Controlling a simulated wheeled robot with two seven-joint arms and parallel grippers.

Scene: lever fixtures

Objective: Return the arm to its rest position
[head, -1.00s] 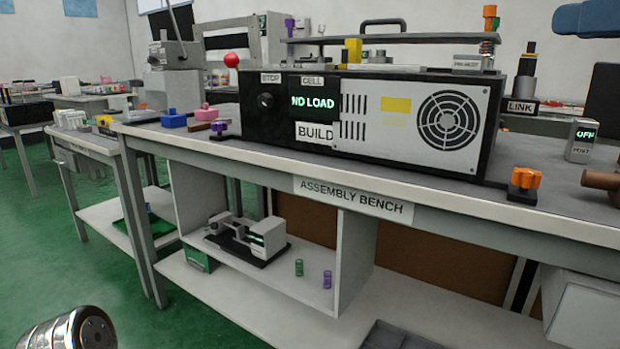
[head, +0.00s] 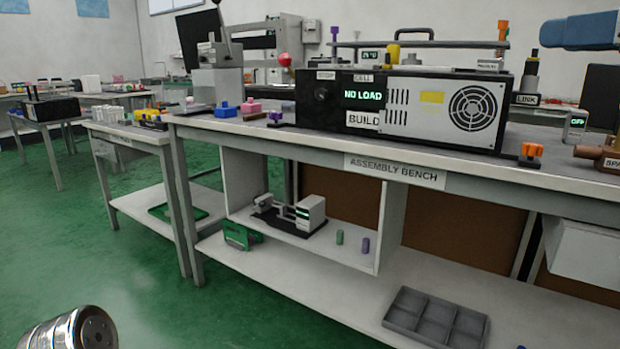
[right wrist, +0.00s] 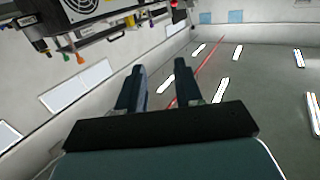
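My right gripper (right wrist: 159,64) shows in the right wrist view with its two dark fingers apart and nothing between them. It is in free air, with part of the bench equipment beyond it at the upper left. In the head view, a blue part at the top right edge appears to belong to my right arm; its fingers cannot be made out there. My left gripper is not in view. The black cell box (head: 400,108) reads NO LOAD and stands on the assembly bench (head: 310,141).
A lever fixture with a red ball (head: 285,60) stands behind the box. An orange knob (head: 531,151) is near the bench's front edge.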

